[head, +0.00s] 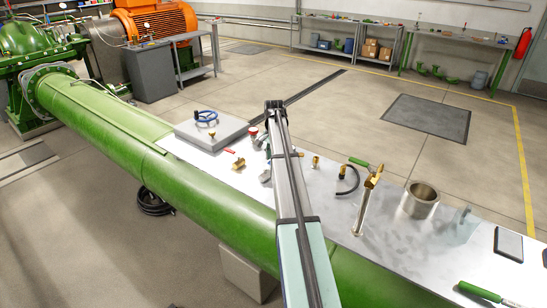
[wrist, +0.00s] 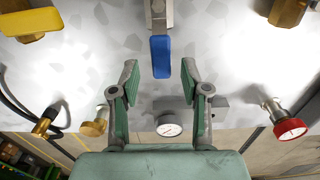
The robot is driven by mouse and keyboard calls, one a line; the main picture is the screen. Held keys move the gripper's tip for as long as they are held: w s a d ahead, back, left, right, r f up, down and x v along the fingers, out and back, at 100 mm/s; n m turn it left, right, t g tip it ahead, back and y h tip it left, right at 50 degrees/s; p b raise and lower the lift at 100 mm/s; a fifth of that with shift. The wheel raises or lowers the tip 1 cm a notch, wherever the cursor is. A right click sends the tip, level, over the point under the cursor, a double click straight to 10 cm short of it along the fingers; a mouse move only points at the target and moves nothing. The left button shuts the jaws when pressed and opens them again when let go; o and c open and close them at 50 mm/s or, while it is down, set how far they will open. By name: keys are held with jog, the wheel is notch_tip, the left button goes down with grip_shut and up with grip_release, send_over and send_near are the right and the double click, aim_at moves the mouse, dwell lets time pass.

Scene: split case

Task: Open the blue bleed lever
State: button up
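The blue bleed lever (wrist: 160,57) hangs down from a grey metal valve body (wrist: 158,14) at the top middle of the wrist view. My gripper (wrist: 160,76) is open and empty. Its two green-padded fingers stand left and right of the lever's line, with the lever's lower end just beyond and between the tips. No contact with the lever shows. In the head view my arm covers the lever, and the gripper shows only in part beside the arm.
A yellow-handled valve (wrist: 30,22) is at upper left and brass fittings (wrist: 95,127) at lower left. In the head view, a steel cup (head: 420,201) stands on the metal plate (head: 400,242).

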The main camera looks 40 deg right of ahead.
jog(key=shift+r, duration=0.15)
notch_tip(320, 180, up, 12)
dwell(0.5)
dwell(0.3)
